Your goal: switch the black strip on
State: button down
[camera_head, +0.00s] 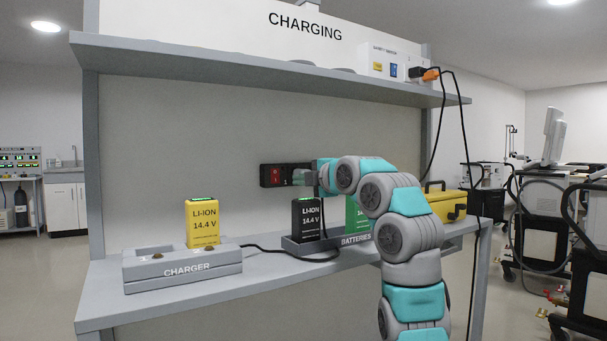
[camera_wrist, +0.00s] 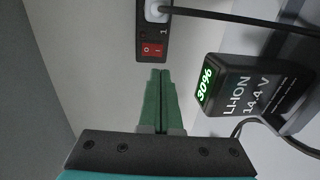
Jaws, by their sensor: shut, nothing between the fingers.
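The black strip (camera_head: 265,183) is fixed to the back panel above the worktop. Its red rocker switch (camera_head: 276,174) faces out. In the wrist view the strip (camera_wrist: 144,38) shows the red switch (camera_wrist: 152,50) with a white plug (camera_wrist: 157,11) beyond it. I cannot tell which side of the rocker is pressed. My gripper (camera_wrist: 159,72) is shut and empty, its green fingertips just below the switch in the wrist view; contact is not clear. In the head view my gripper (camera_head: 297,177) is at the strip's right part and hides some of it.
A black battery (camera_head: 307,218) reading 30% in the wrist view stands below my gripper in the batteries tray (camera_head: 293,245), beside a green battery (camera_head: 351,216). A yellow battery (camera_head: 203,224) sits in the charger (camera_head: 140,275). A yellow case (camera_head: 446,206) is at right. A shelf (camera_head: 250,68) overhangs.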

aim_at(277, 182)
jog(key=p+x, duration=0.2)
jog(key=x, duration=0.8)
jog(key=shift+w+p, duration=0.1)
jog(key=shift+p, duration=0.25)
jog(key=shift+w+a, duration=0.1)
jog(key=shift+a, duration=0.05)
jog(key=shift+w+p, duration=0.15)
jog(key=shift+p, duration=0.45)
jog(key=shift+f, duration=0.15)
jog(key=shift+w+a+f, duration=0.1)
jog(key=shift+f, duration=0.1)
